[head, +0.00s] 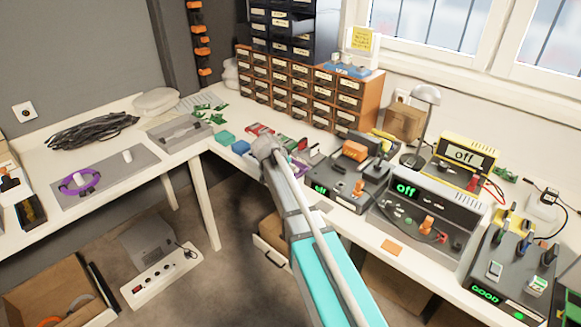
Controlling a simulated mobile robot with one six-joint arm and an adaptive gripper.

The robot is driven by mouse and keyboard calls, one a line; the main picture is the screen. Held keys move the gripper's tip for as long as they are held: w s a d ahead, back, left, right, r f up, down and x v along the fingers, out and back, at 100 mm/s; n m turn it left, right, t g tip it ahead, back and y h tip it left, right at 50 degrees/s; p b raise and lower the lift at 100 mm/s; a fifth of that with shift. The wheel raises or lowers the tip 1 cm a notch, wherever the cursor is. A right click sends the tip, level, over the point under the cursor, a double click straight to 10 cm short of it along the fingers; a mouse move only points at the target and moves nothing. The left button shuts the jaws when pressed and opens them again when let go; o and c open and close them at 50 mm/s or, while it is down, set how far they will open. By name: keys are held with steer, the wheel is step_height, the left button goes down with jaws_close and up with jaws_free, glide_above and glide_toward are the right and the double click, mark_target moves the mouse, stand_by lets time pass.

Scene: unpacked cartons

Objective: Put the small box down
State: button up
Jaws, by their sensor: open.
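My arm reaches from the bottom edge up over the bench. My gripper (265,147) is at its far end, open, small and hard to make out; I see nothing held in it. Just left of it on the white bench lie a small blue box (240,147) and a small teal box (224,138). A brown cardboard box (403,121) stands at the back by the lamp. I cannot tell which of these is the small box of the task. My arm hides part of the bench behind it.
Brown drawer cabinets (300,92) line the back. Electronic devices with lit displays (425,215) crowd the right bench. A grey tray (180,133) sits left of the small boxes. An open carton (55,290) and a power strip (160,272) are on the floor.

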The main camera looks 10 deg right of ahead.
steer(key=p+v, duration=0.9)
steer(key=v, duration=0.3)
stand_by(0.3)
steer(key=shift+s, duration=0.1)
stand_by(0.6)
steer(key=s+d+f+n+g+y, duration=0.2)
steer(key=s+n, duration=0.3)
steer(key=s, duration=0.7)
steer(key=s+d+f+n+g+y, duration=0.2)
steer(key=s+n+y, duration=0.2)
steer(key=s, duration=0.9)
steer(key=shift+s+d+n, duration=0.25)
steer(key=shift+n, duration=0.65)
steer(key=shift+c, duration=0.3)
